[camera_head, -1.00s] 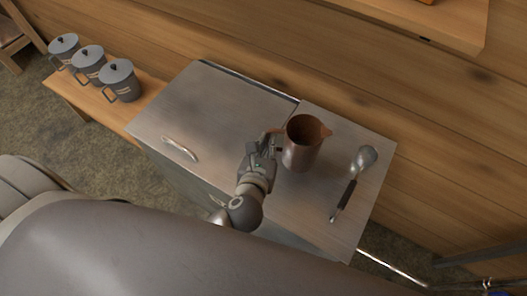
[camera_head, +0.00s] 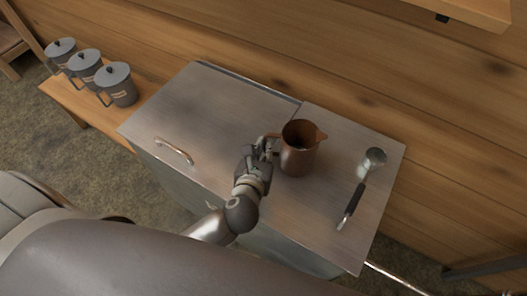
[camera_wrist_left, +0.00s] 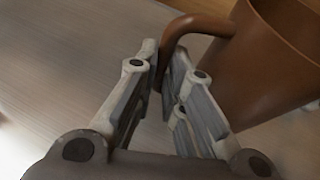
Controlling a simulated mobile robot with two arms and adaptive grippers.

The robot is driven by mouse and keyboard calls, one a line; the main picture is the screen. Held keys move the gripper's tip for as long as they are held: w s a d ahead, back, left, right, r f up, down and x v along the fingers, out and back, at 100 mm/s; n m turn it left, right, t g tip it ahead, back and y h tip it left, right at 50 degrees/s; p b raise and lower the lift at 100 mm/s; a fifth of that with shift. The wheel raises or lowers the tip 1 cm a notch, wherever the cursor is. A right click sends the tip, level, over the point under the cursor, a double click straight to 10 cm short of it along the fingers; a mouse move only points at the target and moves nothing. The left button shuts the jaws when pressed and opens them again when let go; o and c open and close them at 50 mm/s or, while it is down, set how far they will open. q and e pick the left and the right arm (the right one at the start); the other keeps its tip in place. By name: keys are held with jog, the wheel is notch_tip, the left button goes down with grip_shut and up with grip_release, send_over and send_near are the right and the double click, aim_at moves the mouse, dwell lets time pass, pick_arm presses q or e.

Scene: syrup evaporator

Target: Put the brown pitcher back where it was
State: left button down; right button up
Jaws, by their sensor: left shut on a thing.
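The brown pitcher (camera_head: 299,152) stands upright on or just above the metal cabinet top (camera_head: 213,108), right of its middle; I cannot tell whether its base touches. Its handle points left and its spout points right. My left gripper (camera_head: 262,150) is at the handle, left of the pitcher body. In the left wrist view the gripper (camera_wrist_left: 165,85) has its fingers on either side of the brown handle (camera_wrist_left: 192,24), shut on it. The pitcher's body (camera_wrist_left: 262,70) is at the right there. My right gripper is not in view.
A ladle (camera_head: 360,189) with a dark handle lies right of the pitcher. Several lidded grey pots (camera_head: 117,85) stand on a wooden bench (camera_head: 75,107) at the left. A plank wall (camera_head: 330,60) runs behind the cabinet. The cabinet's left top, near its handle (camera_head: 174,151), is clear.

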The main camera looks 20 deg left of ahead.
pick_arm(q)
jog(key=shift+r, duration=0.1)
jog(key=shift+f, duration=0.2)
jog(key=c, duration=1.5)
grip_release()
jog(key=shift+r, duration=0.25)
jog(key=b+v, duration=0.1)
jog(key=v, duration=1.1)
jog(key=shift+f, duration=0.1)
